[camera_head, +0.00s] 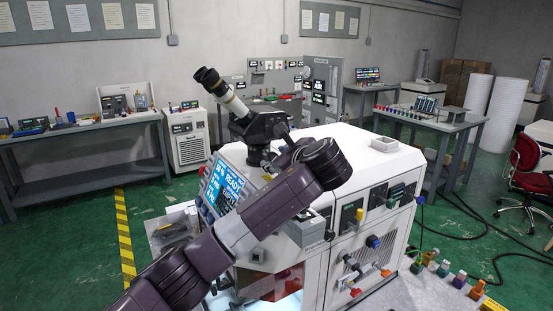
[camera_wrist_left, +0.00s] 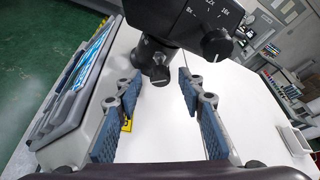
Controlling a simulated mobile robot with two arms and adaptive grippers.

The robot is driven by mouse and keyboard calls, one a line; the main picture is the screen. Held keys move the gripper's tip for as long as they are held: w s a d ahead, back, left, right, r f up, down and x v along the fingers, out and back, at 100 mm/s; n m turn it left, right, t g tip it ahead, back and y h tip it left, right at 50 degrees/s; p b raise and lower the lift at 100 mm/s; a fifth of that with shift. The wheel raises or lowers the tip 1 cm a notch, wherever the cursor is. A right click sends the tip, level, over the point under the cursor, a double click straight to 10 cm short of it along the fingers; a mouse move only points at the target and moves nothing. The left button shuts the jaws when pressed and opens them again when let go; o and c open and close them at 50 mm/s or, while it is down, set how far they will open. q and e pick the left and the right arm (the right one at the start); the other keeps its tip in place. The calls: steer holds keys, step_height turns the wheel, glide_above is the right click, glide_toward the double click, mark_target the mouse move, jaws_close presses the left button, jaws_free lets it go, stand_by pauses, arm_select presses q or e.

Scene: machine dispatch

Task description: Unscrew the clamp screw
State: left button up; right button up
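The microscope (camera_head: 240,110) stands on top of the white machine, and its dark head and column also show in the left wrist view (camera_wrist_left: 183,18). A dark round knob, which looks like the clamp screw (camera_wrist_left: 160,74), sticks out from the column toward my left wrist camera. My left gripper (camera_wrist_left: 160,88) is open, with one blue-padded finger on each side of the knob. White surface shows between the pads, and nothing is held. In the head view my left arm reaches across the machine and hides most of the gripper. My right gripper is not in view.
The white machine (camera_head: 350,150) has a blue READY screen (camera_head: 226,188) on its left side, close to the left finger. A larger zoom knob (camera_wrist_left: 217,45) is right of the column. Benches line the walls.

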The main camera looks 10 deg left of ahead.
arm_select(q)
steer(key=v, duration=1.1)
steer(key=shift+w+d+f, duration=0.1)
steer(key=shift+d, duration=0.05)
steer(key=shift+s+d+r, duration=0.15)
steer(key=shift+s+r, duration=0.05)
steer(key=shift+s, duration=0.25)
